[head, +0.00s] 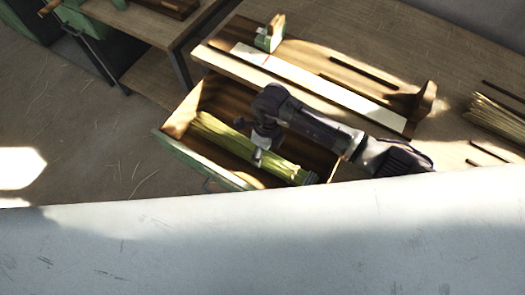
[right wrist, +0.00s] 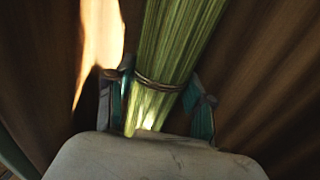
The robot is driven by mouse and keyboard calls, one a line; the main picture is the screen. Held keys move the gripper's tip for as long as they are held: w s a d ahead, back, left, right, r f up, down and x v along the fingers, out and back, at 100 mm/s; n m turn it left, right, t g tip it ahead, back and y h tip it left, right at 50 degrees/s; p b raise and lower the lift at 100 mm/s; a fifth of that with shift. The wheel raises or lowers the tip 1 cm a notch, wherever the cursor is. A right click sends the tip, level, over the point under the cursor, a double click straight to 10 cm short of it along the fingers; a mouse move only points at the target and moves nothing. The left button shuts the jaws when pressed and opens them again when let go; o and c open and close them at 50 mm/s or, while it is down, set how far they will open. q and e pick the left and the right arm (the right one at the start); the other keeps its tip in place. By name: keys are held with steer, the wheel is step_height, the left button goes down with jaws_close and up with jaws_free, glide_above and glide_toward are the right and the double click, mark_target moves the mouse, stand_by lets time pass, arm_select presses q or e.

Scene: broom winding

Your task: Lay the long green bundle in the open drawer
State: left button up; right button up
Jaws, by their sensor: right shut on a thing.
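The long green bundle (head: 222,137) lies lengthwise inside the open drawer (head: 187,152), along its length. My right gripper (head: 260,150) reaches down into the drawer at the middle of the bundle. In the right wrist view the two fingers (right wrist: 157,103) are shut on the bundle (right wrist: 180,40), one on each side, near a dark tie around it. The wooden drawer floor shows around the bundle there. My arm hides part of the bundle and drawer in the head view. My left gripper is not in view.
The workbench (head: 350,45) stands behind the drawer, with a pale board (head: 320,85), a small green-sided block (head: 270,38) and a straw bundle (head: 497,118) on it. A wooden side table (head: 140,40) stands at upper left. Bare floor (head: 90,150) lies left of the drawer.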

steer(key=o, duration=1.4)
steer(key=shift+c, duration=0.2)
step_height(320, 180, up, 12)
steer(key=w+d, duration=0.1)
steer(key=w, duration=0.1)
steer(key=shift+d, duration=0.2)
steer(key=shift+s+f, duration=0.1)
steer(key=shift+f, duration=0.05)
